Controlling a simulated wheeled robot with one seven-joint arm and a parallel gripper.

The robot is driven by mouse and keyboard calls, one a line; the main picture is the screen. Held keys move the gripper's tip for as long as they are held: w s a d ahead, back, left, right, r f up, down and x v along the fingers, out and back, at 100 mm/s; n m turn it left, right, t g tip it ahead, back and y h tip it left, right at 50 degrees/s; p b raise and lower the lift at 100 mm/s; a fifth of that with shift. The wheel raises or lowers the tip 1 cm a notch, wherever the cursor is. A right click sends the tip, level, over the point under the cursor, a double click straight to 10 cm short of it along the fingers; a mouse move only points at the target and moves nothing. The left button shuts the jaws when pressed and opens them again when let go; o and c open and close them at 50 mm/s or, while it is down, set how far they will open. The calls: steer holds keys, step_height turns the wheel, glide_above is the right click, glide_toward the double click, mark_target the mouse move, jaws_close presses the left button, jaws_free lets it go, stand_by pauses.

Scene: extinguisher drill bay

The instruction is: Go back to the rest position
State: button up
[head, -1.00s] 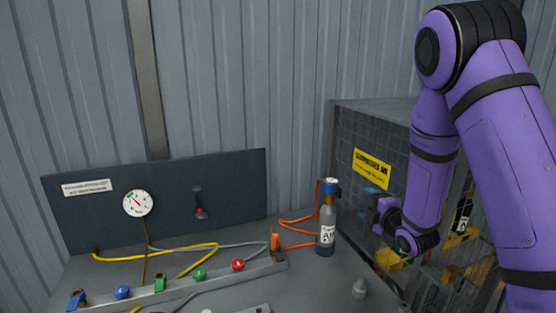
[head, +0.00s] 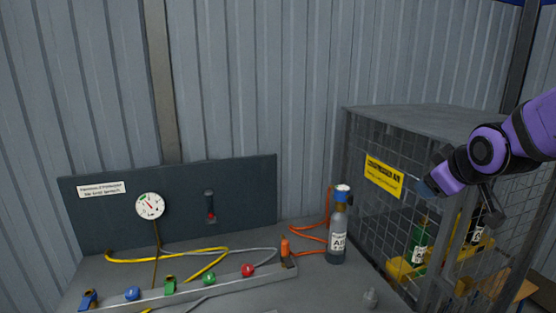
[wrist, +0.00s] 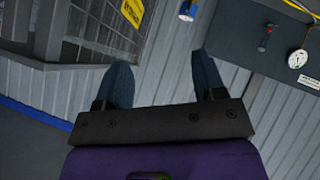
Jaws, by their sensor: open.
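My gripper (wrist: 163,78) is open in the wrist view, with two dark fingers spread apart and only the grey wall between them. In the head view my gripper (head: 428,187) is at the right, in front of the mesh cage, raised clear of the bench. It holds nothing that I can see. A grey air bottle (head: 338,238) with a blue and white cap stands upright on the bench, apart from my gripper. Its blue cap also shows at the top of the wrist view (wrist: 187,12).
The mesh cage (head: 385,140) at the right holds a green bottle (head: 419,242) and carries a yellow sign (head: 384,177). A dark panel (head: 245,190) with a gauge (head: 150,206) stands behind the bench. A rail (head: 220,284) with coloured knobs and hoses lies on the bench.

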steer(key=s+a+r+m+g, duration=0.1)
steer(key=s+r+m+g, duration=0.1)
steer(key=s, duration=0.9)
steer(key=s+a+r+m+g, duration=0.1)
steer(key=s+r+m+g, duration=0.1)
steer(key=s, duration=0.9)
steer(key=m+g, duration=0.1)
steer(key=m, duration=0.1)
steer(key=shift+m, duration=0.3)
